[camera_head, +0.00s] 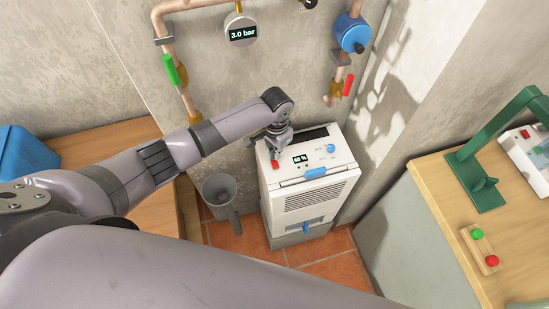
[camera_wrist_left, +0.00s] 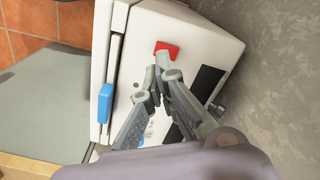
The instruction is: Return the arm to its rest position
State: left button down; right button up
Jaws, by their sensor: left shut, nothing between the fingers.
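My left arm comes in from the left in the head view. Its gripper (camera_head: 276,146) is over the top of the white dehumidifier (camera_head: 310,200), close to a red button (camera_head: 276,164) on the panel. In the left wrist view the gripper (camera_wrist_left: 155,72) has its fingertips together with nothing between them, just beside the red button (camera_wrist_left: 167,49). I cannot tell whether the tips touch it. The panel display (camera_head: 300,158) reads about 60 %, and a blue knob (camera_head: 331,148) is beside it. My right gripper is not in view.
Copper pipes with a 3.0 bar gauge (camera_head: 240,30), a green-handled valve (camera_head: 174,69) and a red-handled valve (camera_head: 348,86) run along the wall behind. A grey bucket (camera_head: 221,196) stands left of the dehumidifier. A wooden bench (camera_head: 440,215) with a green stand (camera_head: 482,190) is at right.

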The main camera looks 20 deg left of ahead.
pick_arm(q)
jog(key=shift+r, duration=0.4)
jog(key=shift+f, duration=0.1)
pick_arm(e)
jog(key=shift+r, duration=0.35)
